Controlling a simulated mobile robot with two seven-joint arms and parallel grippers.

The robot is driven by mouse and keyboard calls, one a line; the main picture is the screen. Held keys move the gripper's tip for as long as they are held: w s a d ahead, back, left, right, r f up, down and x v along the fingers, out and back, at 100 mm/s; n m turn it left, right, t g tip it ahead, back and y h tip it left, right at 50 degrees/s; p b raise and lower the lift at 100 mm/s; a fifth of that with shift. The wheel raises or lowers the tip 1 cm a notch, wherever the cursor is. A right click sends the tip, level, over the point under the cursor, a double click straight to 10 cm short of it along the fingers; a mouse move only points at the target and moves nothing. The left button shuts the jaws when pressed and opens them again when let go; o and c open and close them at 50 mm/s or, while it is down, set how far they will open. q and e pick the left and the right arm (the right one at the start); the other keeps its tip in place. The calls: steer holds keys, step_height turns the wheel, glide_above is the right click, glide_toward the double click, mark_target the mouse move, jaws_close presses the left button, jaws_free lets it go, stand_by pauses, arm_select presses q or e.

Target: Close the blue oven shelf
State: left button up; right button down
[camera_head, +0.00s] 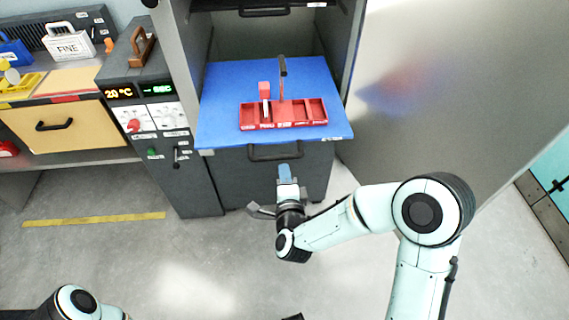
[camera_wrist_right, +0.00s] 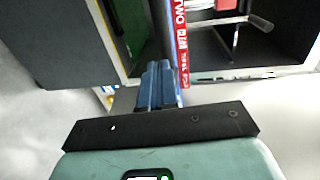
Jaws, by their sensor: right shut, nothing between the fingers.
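The blue oven shelf (camera_head: 225,95) is pulled out of the open oven, and its front edge overhangs the dark lower front. A black bar handle (camera_head: 275,154) shows just below that edge. A red compartment tray (camera_head: 310,115) with an upright handle stands on the shelf. My right gripper (camera_head: 284,172) is shut and empty, its blue fingers pointing at the shelf front just below the handle. I cannot tell whether they touch. Its fingers also show in the right wrist view (camera_wrist_right: 157,85), beside a red lettered strip (camera_wrist_right: 181,45). My left gripper is out of view; only part of its arm shows.
The oven's large grey door (camera_head: 450,90) stands open at the right. A control panel (camera_head: 150,125) with dials and displays is at the left, beside a wooden drawer (camera_head: 75,128). The floor (camera_head: 190,260) in front is clear, with a yellow stripe (camera_head: 95,219).

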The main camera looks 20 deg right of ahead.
steer(key=shift+w+d+r, duration=0.1)
steer(key=shift+w+d, duration=0.1)
steer(key=shift+w, duration=0.4)
steer(key=shift+w, duration=0.15)
